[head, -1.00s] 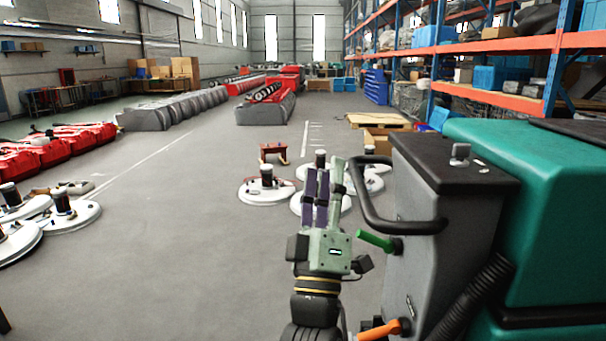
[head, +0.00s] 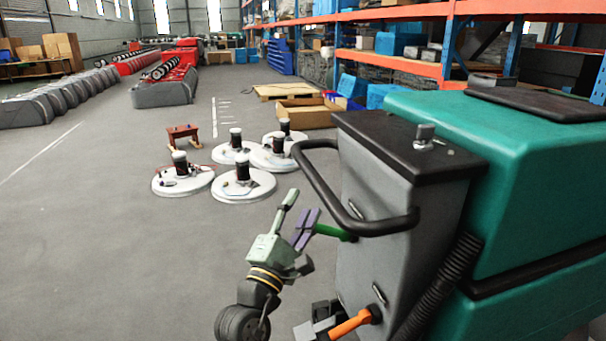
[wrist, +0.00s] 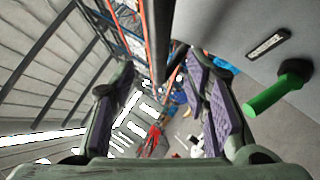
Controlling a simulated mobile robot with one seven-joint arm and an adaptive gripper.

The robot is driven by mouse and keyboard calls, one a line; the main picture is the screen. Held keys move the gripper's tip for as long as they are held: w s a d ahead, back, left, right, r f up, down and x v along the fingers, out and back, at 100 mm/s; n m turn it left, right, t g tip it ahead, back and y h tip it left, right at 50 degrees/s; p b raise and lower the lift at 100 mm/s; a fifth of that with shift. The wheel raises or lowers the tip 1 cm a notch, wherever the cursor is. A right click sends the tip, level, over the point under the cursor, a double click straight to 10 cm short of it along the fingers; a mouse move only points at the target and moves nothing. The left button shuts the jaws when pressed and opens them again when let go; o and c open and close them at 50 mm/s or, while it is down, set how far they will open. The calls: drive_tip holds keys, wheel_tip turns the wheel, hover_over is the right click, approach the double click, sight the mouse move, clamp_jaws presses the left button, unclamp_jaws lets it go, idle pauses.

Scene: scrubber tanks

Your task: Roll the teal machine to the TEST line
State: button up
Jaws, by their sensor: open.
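The teal machine (head: 540,160) fills the right side of the head view, with a grey panel (head: 385,215) on its near end. A black loop handle (head: 315,185) sticks out from that panel. A green lever (head: 335,232) and an orange lever (head: 352,323) sit below it. My gripper (head: 301,205) is open and empty, tilted up, just below and left of the handle. In the wrist view a dark bar (wrist: 158,40), apparently the handle, lies beyond and between the open fingers; contact cannot be told. The green lever (wrist: 268,97) is right of the fingers. No TEST lettering is readable.
Several white round discs with black motors (head: 243,183) and a small red-brown stool (head: 183,136) stand ahead on the floor. White floor marks (head: 216,118) lie beyond. Pallets (head: 285,92) and racking (head: 400,62) line the right.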

sight(314, 178)
drive_tip(key=p+x, duration=0.2)
drive_tip(key=x, duration=0.6)
drive_tip(key=shift+w+d+r, duration=0.1)
drive_tip(key=shift+w+r, duration=0.1)
drive_tip(key=shift+w, duration=0.15)
drive_tip(key=shift+c, duration=0.3)
clamp_jaws()
idle(0.3)
